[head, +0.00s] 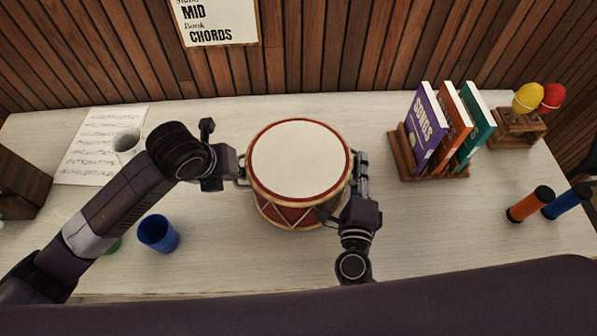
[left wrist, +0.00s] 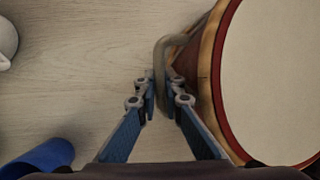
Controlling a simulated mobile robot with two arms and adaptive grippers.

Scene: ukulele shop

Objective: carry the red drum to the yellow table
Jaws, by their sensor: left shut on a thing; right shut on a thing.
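The red drum (head: 299,160) has a cream top, a red rim and zigzag trim on its side. It stands upright in the middle of a pale wood table (head: 228,262); I cannot tell whether it touches the tabletop. My left gripper (head: 238,172) is shut on the handle at the drum's left side. In the left wrist view the fingers (left wrist: 161,97) close around the grey handle (left wrist: 163,52), beside the drum (left wrist: 275,75). My right gripper (head: 352,183) is at the drum's right side and shut on it there; its fingertips are partly hidden. No yellow table is in view.
A blue cup (head: 158,233), a white mug (head: 127,143) and sheet music (head: 88,155) are on the left. A book rack (head: 437,172), maracas in a stand (head: 517,130), and orange (head: 530,204) and blue (head: 567,201) cylinders are on the right. A wood-slat wall stands behind.

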